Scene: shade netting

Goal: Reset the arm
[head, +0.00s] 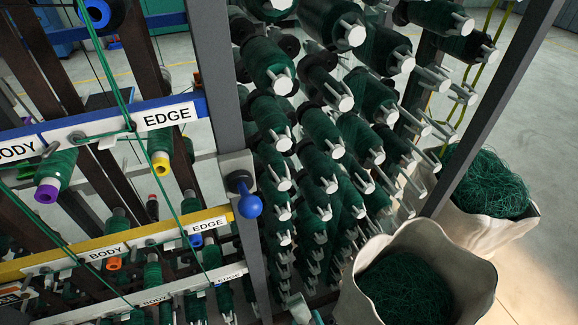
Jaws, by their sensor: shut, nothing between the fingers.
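I cannot make out my gripper or my arm anywhere in the head view. A small pale grey and teal piece (299,308) shows low in the picture, between the spool rack and the front sack. I cannot tell what it is.
A rack of green spools (322,130) fills the middle. Left are labelled rails (95,128) with bobbins, and a post with a blue ball-ended lever (247,205). Two open sacks of green strands, a front sack (474,290) and a rear sack (470,232), stand right. Floor (545,150) is clear at far right.

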